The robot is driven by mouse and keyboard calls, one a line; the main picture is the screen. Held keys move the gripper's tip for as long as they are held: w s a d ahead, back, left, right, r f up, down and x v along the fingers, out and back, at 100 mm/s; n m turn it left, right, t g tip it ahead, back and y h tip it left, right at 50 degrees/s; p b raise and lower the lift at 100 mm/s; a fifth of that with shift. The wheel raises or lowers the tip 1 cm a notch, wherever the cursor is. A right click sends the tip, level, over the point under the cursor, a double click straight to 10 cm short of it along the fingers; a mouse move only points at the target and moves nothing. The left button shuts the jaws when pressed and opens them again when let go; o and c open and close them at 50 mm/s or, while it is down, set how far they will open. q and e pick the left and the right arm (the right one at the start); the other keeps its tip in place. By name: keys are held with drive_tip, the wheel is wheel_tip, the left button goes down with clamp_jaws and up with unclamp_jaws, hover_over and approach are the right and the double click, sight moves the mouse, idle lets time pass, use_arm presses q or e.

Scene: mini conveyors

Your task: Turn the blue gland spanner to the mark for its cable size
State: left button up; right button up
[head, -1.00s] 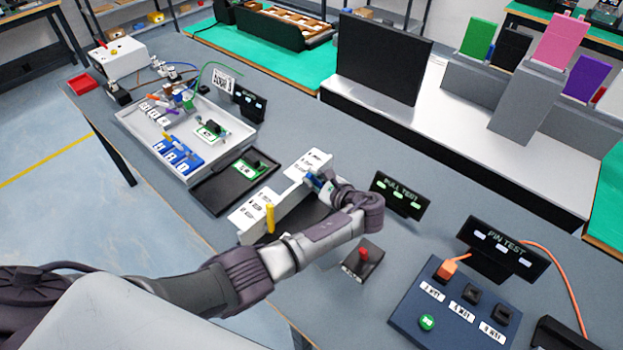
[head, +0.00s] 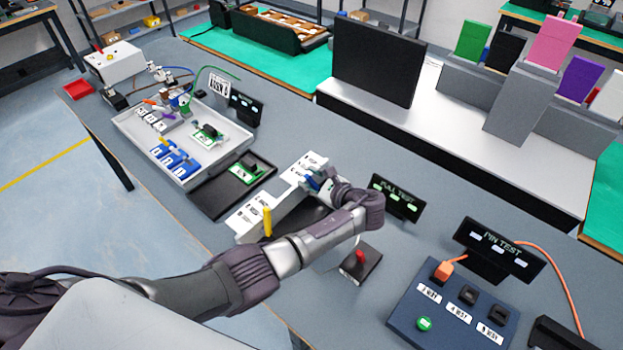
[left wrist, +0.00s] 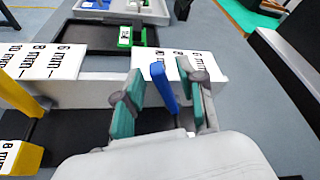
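In the head view only a bit of the blue spanner (head: 313,183) shows beside my left gripper (head: 325,185). In the left wrist view my left gripper (left wrist: 160,88) has its two teal pads on either side of the lever, with visible gaps to it. The marks on the plate behind the lever are partly hidden by the fingers. My right gripper is not in view.
A yellow spanner (head: 268,222) stands by another white plate (left wrist: 45,60) marked 10, 8 and 6 mm. A black tray (head: 232,187) with a green board lies behind. The pull test display (head: 396,198) and a red button box (head: 361,262) stand to the right.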

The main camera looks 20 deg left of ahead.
use_arm(q)
drive_tip(key=shift+d, duration=0.1)
drive_tip(key=shift+s+d+r, duration=0.1)
drive_tip(key=shift+s+d, duration=0.1)
drive_tip(key=shift+d, duration=0.1)
drive_tip(key=v, duration=1.1)
drive_tip(key=shift+r, duration=0.1)
